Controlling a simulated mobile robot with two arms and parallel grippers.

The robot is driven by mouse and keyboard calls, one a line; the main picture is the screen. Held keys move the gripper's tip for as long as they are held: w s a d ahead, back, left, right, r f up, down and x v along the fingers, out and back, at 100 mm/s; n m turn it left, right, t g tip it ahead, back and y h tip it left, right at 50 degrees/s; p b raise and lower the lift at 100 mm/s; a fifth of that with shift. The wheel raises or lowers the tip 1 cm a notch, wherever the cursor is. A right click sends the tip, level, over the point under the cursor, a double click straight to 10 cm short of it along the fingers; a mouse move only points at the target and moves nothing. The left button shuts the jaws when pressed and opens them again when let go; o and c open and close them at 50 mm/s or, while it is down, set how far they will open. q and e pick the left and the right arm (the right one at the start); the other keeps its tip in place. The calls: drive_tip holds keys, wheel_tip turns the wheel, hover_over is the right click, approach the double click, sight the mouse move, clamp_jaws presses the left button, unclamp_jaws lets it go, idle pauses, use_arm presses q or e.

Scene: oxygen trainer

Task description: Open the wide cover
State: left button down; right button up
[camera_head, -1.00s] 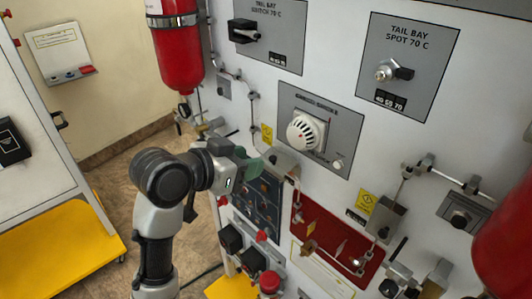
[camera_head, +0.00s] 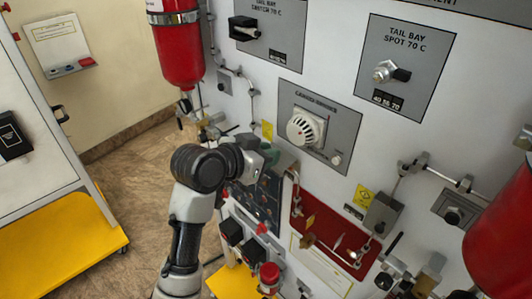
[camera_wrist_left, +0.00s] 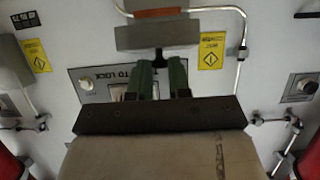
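My left gripper (camera_head: 280,160) is at the wall panel, just below the white round smoke detector. In the left wrist view its green fingers (camera_wrist_left: 160,78) point at the panel with a narrow gap between them. A wide grey block (camera_wrist_left: 157,36), which looks like the wide cover, lies just beyond the fingertips. A short dark stem (camera_wrist_left: 158,58) on its lower edge sits between the fingertips; I cannot tell if they touch it. In the head view my gripper mostly hides this block. My right gripper is in neither view.
The smoke detector (camera_head: 304,129) sticks out above the gripper. A red plate (camera_head: 333,235) with metal fittings is to its lower right. Red cylinders (camera_head: 182,55) hang at the upper left and right edge. A yellow-based cabinet (camera_head: 65,247) stands left, with bare floor between.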

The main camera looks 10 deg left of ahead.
use_arm(q)
drive_tip(key=shift+w+d+r+g+y, duration=0.25)
drive_tip(key=shift+w+r+g+y, duration=0.15)
drive_tip(key=shift+r+g+y, duration=0.35)
drive_tip(key=shift+w+d+r+g+y, duration=0.3)
drive_tip(key=shift+w+g+y, duration=0.15)
drive_tip(key=shift+g, duration=0.5)
drive_tip(key=c, duration=1.1)
unclamp_jaws()
drive_tip(key=shift+c, duration=0.2)
drive_tip(key=shift+o, duration=0.2)
drive_tip(key=shift+a, duration=0.1)
